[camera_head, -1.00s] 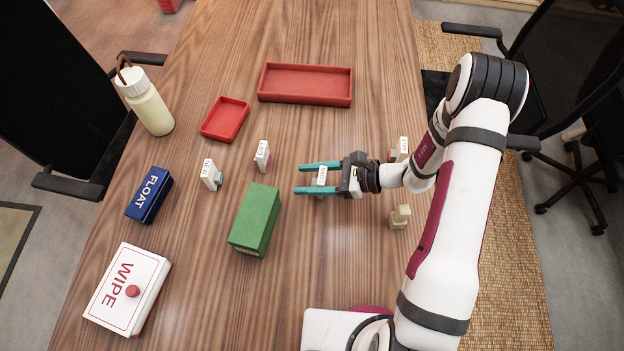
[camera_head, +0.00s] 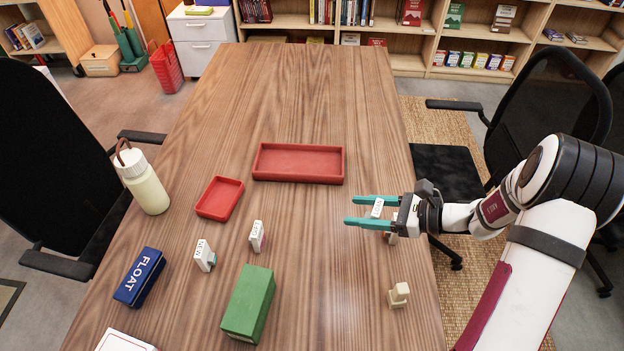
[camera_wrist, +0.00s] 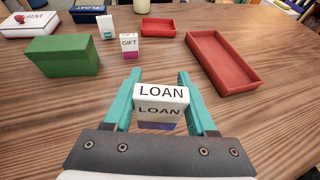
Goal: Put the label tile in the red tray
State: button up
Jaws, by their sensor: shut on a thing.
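My gripper (camera_head: 357,211) has teal fingers and is shut on a white tile (camera_head: 377,207) near the table's right side. A small red tray (camera_head: 220,198) lies left of the gripper. A longer red tray (camera_head: 298,163) lies farther back; it also shows in the wrist view (camera_wrist: 222,62). Both trays look empty. A white tile reading NEW (camera_head: 204,254) and one reading GIFT (camera_head: 256,236) stand on the table.
A green box (camera_head: 248,303), a blue FLOAT box (camera_head: 139,277) and a cream bottle (camera_head: 145,182) stand on the left half. A small cream block (camera_head: 398,295) stands near the right edge. The table beyond the long tray is clear. Chairs flank the table.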

jog(key=w+d+r+m+t+h, duration=0.15)
jog(key=w+m+t+h, duration=0.3)
jog(key=w, duration=0.55)
jog(key=w+d+m+t+h, duration=0.25)
jog(key=w+m+t, duration=0.2)
jog(key=w, duration=0.55)
jog(key=shift+m+g+h, duration=0.4)
jog(key=shift+g, duration=0.1)
jog(key=w+a+f, duration=0.1)
jog(key=a+f, duration=0.1)
jog(key=a, duration=0.1)
jog(key=w+a+f, duration=0.1)
jog(key=a+f, duration=0.1)
jog(key=a, duration=0.2)
jog(key=w+a+f, duration=0.2)
jog(key=a, duration=0.2)
jog(key=shift+f, duration=0.35)
jog(key=shift+a+f, duration=0.1)
jog(key=shift+f, duration=1.8)
jog(key=o, duration=1.4)
jog(key=shift+f, duration=0.15)
